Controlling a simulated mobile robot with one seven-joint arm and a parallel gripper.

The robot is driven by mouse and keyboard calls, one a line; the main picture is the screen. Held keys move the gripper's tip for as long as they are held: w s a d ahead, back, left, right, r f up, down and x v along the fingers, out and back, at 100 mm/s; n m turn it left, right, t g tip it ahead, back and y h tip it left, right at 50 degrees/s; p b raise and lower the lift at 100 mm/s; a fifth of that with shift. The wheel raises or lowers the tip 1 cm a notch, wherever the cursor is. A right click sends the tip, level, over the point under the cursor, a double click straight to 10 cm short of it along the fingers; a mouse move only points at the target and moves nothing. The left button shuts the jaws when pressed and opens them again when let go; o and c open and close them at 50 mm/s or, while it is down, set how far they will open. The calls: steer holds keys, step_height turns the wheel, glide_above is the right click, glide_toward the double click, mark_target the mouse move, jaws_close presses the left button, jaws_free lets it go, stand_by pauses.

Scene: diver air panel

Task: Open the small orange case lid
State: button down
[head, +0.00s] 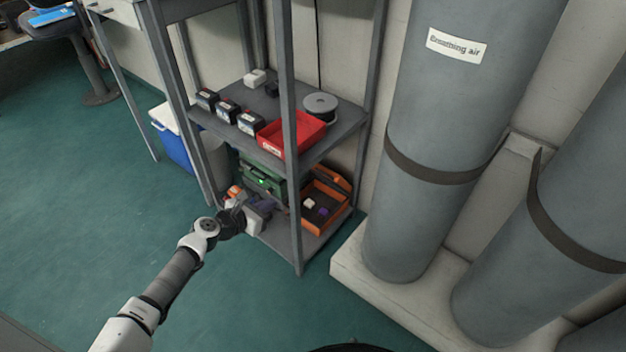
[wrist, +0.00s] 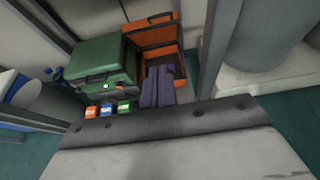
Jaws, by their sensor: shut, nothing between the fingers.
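The small orange case (head: 341,211) sits on the lowest shelf, right of a green case. Its lid (head: 331,178) stands raised at the back, so the inside shows, with a white item (head: 309,203) and a purple item (head: 323,211) in it. The wrist view shows the raised lid (wrist: 150,32) leaning back behind the dark interior. My gripper (head: 270,201) is at the lowest shelf's front, left of the case. Its purple fingers (wrist: 158,86) are together and empty, appearing in front of the open case in the wrist view.
The green case (wrist: 103,62) with a small green light stands left of the orange case. Several small coloured boxes (wrist: 107,109) sit before it. A grey shelf post (head: 293,150) rises at the front. Large grey cylinders (head: 440,130) stand to the right. Floor in front is clear.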

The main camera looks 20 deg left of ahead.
steer(key=b, duration=0.4)
glide_toward(320, 171)
step_height(320, 171, down, 6)
steer(key=w, duration=0.2)
steer(key=shift+w+d+r+b, duration=0.1)
steer(key=shift+w+d+r, duration=0.25)
steer(key=shift+w, duration=0.2)
steer(key=shift+w+d+r+b, duration=0.15)
steer(key=shift+w+d+r, duration=0.2)
steer(key=shift+w, duration=0.2)
steer(key=shift+w+d+r+b, duration=0.1)
steer(key=shift+w+d+r, duration=0.25)
steer(key=shift+w, duration=0.2)
steer(key=w+r, duration=0.1)
steer(key=w+p, duration=0.1)
steer(key=w+d+r, duration=0.1)
steer(key=w, duration=0.1)
steer(key=shift+d+r, duration=0.15)
steer(key=shift+r, duration=0.2)
steer(key=shift+s+p, duration=0.15)
steer(key=shift+p, duration=0.15)
steer(key=shift+s+r, duration=0.2)
steer(key=s+a+p, duration=0.3)
steer(key=s+a, duration=0.1)
steer(key=s, duration=0.7)
steer(key=shift+s+a, duration=0.2)
steer(key=shift+s, duration=0.2)
